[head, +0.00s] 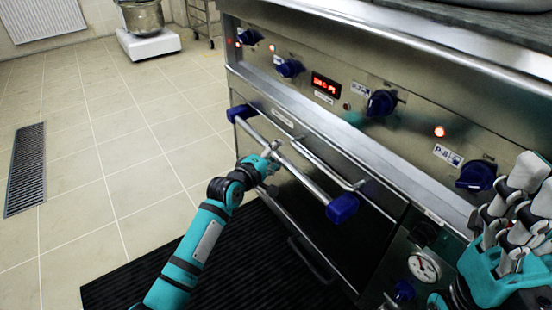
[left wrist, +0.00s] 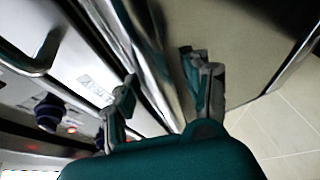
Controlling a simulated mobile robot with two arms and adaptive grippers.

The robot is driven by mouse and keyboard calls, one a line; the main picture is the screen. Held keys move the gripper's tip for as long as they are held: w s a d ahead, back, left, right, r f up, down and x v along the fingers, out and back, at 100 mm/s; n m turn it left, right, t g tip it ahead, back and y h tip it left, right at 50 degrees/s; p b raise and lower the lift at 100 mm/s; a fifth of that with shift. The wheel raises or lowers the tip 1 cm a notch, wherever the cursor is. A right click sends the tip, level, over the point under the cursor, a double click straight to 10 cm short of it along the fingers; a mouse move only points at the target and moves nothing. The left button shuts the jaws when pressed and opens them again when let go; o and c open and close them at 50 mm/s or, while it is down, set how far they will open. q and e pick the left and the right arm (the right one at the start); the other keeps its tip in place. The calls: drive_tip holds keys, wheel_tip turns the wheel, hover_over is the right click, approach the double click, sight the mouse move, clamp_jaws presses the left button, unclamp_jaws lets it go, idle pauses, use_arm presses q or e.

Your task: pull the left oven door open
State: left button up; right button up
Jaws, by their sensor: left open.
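The left oven door (head: 300,208) is a steel panel below the control panel and looks shut. Its long bar handle (head: 310,185) has blue end caps and stands off the front. My left gripper (head: 271,153) is at the handle's middle, open. In the left wrist view its two fingers (left wrist: 165,100) are apart, with a shiny metal bar (left wrist: 150,62) running between them; I cannot tell if they touch it. My right gripper (head: 515,210) is at the right edge in front of the stove, away from the door; its fingertips overlap and its state is unclear.
Blue knobs (head: 382,103) and a red display (head: 326,85) line the control panel above. A pressure gauge (head: 424,266) is at the lower right. A black ribbed mat (head: 215,275) lies below; the tiled floor (head: 130,150) at left is clear. A floor grate (head: 26,168) is far left.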

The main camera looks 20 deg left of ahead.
use_arm(q)
drive_tip(key=shift+w, duration=0.15)
drive_tip(key=shift+c, duration=0.2)
clamp_jaws()
